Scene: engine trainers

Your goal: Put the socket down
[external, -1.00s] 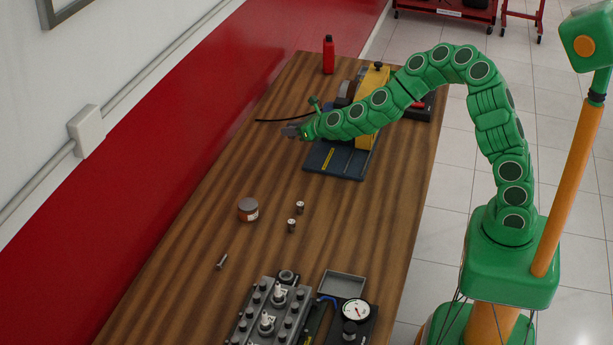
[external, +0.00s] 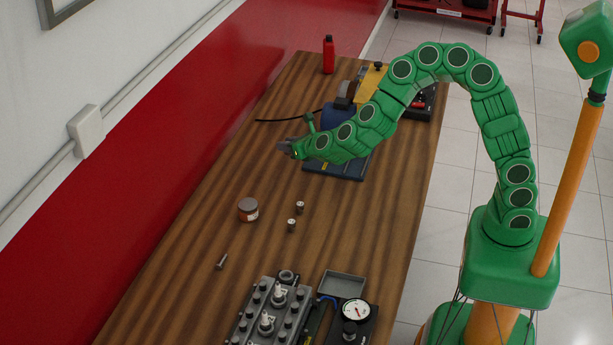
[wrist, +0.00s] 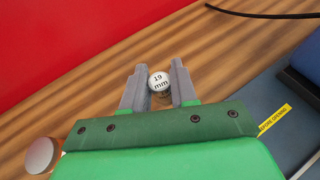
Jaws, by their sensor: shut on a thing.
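The socket (wrist: 158,81), a small round piece with a white end marked "19 mm", sits between the grey fingers of my gripper (wrist: 159,67) in the wrist view. The gripper is shut on it. In the external view my gripper (external: 287,147) is over the far part of the wooden bench (external: 190,230), left of the dark blue base plate (external: 340,167). The socket cannot be made out in that view. I cannot tell how far it is above the wood.
Two small sockets (external: 300,207) (external: 291,225), a jar (external: 248,210) and a bolt (external: 221,262) stand or lie nearer the camera. A grey tray (external: 342,284), cylinder head (external: 270,312) and gauge (external: 355,310) are in front. A red bottle (external: 329,56) stands far back.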

